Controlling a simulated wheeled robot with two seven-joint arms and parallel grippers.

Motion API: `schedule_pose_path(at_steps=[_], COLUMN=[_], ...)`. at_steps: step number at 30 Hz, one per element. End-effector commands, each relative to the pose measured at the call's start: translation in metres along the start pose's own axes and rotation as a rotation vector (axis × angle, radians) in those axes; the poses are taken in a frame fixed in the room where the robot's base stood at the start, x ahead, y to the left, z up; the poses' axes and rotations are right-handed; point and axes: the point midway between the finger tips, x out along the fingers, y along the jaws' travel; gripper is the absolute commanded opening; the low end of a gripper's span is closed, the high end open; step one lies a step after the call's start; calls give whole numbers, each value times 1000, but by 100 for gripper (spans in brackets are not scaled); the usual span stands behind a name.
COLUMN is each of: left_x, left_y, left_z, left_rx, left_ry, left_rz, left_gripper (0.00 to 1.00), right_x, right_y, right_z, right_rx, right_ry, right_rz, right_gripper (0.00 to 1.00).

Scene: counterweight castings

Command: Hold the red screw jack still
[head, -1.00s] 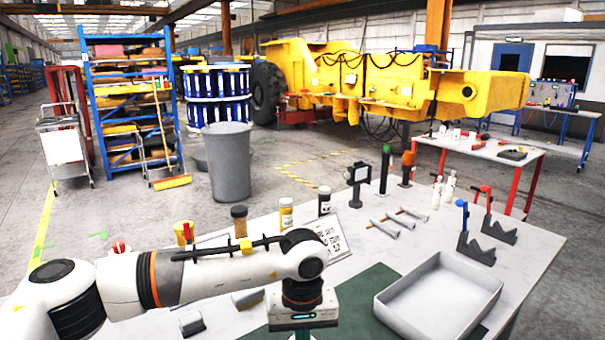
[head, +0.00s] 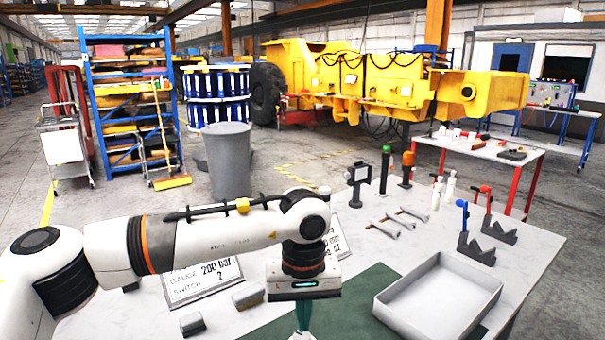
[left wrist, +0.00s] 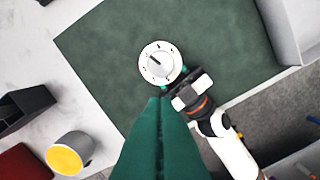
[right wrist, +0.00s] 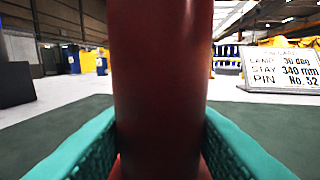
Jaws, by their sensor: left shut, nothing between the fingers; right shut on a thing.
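The red screw jack (right wrist: 160,90) shows in the right wrist view as an upright red cylinder between the teal fingers of my right gripper (right wrist: 160,150), which is shut on it. In the left wrist view a round white dial-like top (left wrist: 157,63) with dark marks is seen from above, right beside my right gripper; the red body is hidden below it. My left gripper (head: 303,318) is shut and empty above the green mat. Its teal fingers (left wrist: 160,140) point toward the dial in the left wrist view, and I cannot tell the gap.
A grey tray (head: 385,306) stands right of the green mat (head: 355,318). Rods, stands and V-shaped blocks (head: 476,252) line the back and right of the table.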

Motion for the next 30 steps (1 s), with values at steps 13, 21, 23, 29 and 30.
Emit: schedule_pose_path(at_steps=[13,21,23,29,30], left_x=[20,52,57,64,64], left_y=[1,1,1,1,1], left_z=[2,2,2,2,2], left_rx=[-7,-5,-5,-5,-5], left_ry=[5,6,5,4,4], left_rz=[-2,-4,-4,-4,-4], left_gripper=[0,0,0,0,0], right_x=[-1,-1,-1,-1,-1], right_y=[0,0,0,0,0], right_z=[-2,-2,-2,-2,-2], right_rx=[1,1,1,1,1], right_ry=[4,5,5,5,5], right_rz=[-1,-1,-1,-1,-1], right_gripper=[0,0,0,0,0])
